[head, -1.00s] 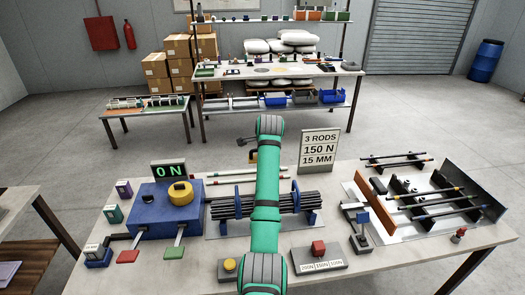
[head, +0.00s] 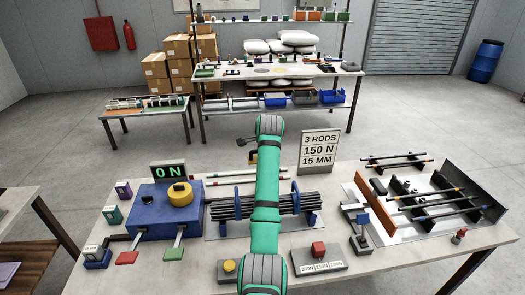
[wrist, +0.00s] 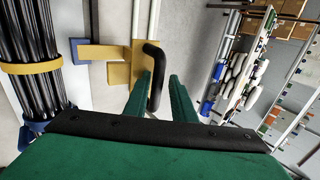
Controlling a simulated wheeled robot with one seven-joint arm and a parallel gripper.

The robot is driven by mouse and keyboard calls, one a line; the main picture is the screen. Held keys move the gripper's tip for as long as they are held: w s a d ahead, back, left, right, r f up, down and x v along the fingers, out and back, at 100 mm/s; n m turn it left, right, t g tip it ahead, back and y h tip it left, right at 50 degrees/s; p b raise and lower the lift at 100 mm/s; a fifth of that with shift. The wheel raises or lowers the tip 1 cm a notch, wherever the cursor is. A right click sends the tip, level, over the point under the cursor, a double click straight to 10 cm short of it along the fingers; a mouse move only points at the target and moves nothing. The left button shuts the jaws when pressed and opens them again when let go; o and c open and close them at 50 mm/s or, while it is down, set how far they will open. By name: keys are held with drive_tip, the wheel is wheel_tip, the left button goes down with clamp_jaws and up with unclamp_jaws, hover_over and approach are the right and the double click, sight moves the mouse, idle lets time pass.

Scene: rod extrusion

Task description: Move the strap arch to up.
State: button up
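In the wrist view a yellow bracket (wrist: 119,72) carries a bent black handle (wrist: 154,62); I take this to be the strap arch, though I cannot be sure. A separate yellow band (wrist: 30,67) crosses the black rod bundle at the left. My gripper (wrist: 160,78) is open, with its two green fingers apart. The free end of the handle shows between the fingers, close to the left one; I cannot tell whether they touch. In the head view my green arm hides the gripper and most of the bracket.
The rod bundle (head: 293,203) lies between blue stands on the workbench, beside a blue box with a yellow knob (head: 179,193). A sign (head: 319,152) stands behind it. A rod rack (head: 435,205) fills the right side. A button box (head: 319,258) is in front.

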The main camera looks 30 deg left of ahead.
drive_tip(key=v, duration=1)
drive_tip(key=shift+s+r, duration=0.15)
drive_tip(key=shift+r, duration=0.1)
idle(0.4)
